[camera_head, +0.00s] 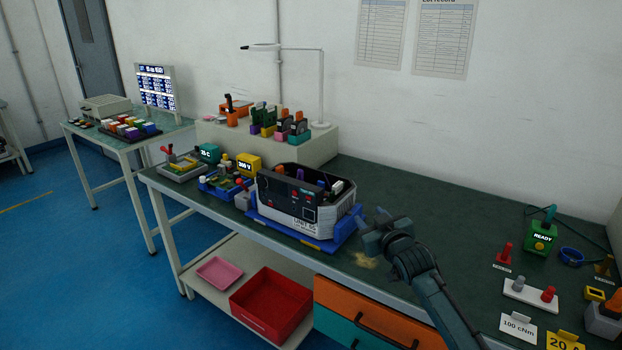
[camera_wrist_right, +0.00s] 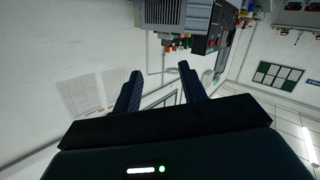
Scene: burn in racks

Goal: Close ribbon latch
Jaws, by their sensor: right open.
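A grey and black open-topped unit (camera_head: 298,214) sits in a blue cradle (camera_head: 290,232) on the green workbench, and its dark front carries small red marks. Coloured parts show inside its top. The ribbon latch is too small to make out. My right gripper (camera_head: 368,228) is just right of the unit, above the bench and apart from it. In the right wrist view my gripper (camera_wrist_right: 160,84) has its two fingers spread with nothing between them. The grey and dark unit (camera_wrist_right: 188,14) appears upside down beyond the fingertips there. My left gripper is not in view.
Left of the unit are a yellow display block (camera_head: 249,164), a teal display block (camera_head: 209,153) and small fixtures. A raised shelf (camera_head: 315,150) with coloured modules stands behind. A green READY box (camera_head: 541,237) and small fixtures stand at right. The bench between is mostly clear.

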